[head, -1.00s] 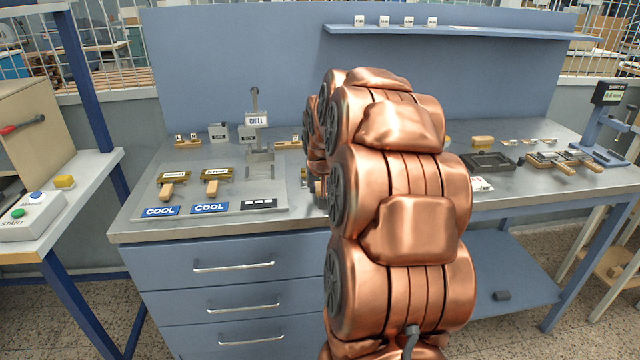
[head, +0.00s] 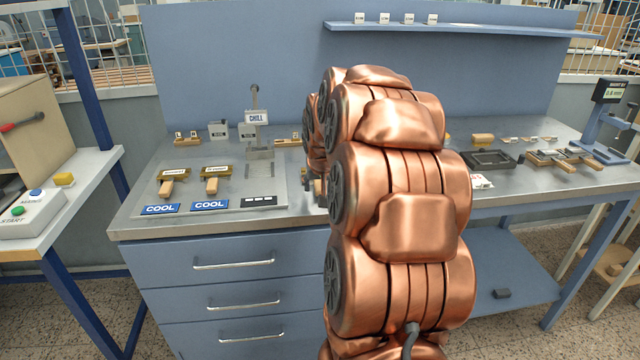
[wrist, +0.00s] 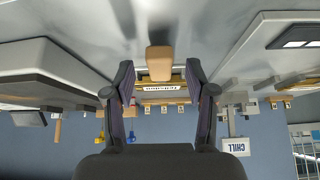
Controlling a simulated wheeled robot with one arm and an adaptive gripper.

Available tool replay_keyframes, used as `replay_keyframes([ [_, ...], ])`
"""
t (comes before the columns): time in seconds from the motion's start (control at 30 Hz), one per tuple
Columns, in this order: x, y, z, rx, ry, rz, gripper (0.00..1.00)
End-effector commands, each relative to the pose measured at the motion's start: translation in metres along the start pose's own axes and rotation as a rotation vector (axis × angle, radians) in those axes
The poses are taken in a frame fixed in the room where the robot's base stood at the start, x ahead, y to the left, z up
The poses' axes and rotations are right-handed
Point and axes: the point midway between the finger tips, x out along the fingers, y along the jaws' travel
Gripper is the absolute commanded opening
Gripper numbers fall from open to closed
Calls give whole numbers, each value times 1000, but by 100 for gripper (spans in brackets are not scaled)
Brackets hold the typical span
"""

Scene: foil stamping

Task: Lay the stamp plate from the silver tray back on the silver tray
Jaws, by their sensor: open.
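My gripper (wrist: 162,92) is open in the wrist view, one finger at each side. Between and beyond the fingers is a stamp plate with a wooden handle (wrist: 159,62) and a brass-coloured labelled body (wrist: 165,91). I cannot tell whether the fingers touch it. In the head view my arm hides my gripper and this plate. Two other brass stamp plates (head: 174,170) (head: 216,171) with wooden handles rest on a flat grey board (head: 225,205) behind blue COOL labels. I cannot tell for sure which surface is the silver tray.
A CHILL stand (head: 257,118) rises behind the board. A dark tray (head: 488,161) and a rack with wooden-handled pieces (head: 562,157) lie right of my arm on the metal bench (head: 500,197). A scale-like display stand (head: 600,125) is at the far right. A shelf (head: 460,31) hangs above.

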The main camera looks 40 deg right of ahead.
Motion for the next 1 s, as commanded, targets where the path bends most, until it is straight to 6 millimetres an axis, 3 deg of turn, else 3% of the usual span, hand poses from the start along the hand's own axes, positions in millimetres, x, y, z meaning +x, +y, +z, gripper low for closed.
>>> replay_keyframes([
  [0.27,-17,0,0,0,1,0,56],
  [0.8,-105,0,-1,-1,4,-1,56],
  [1.0,-119,0,0,0,0,-1,56],
])
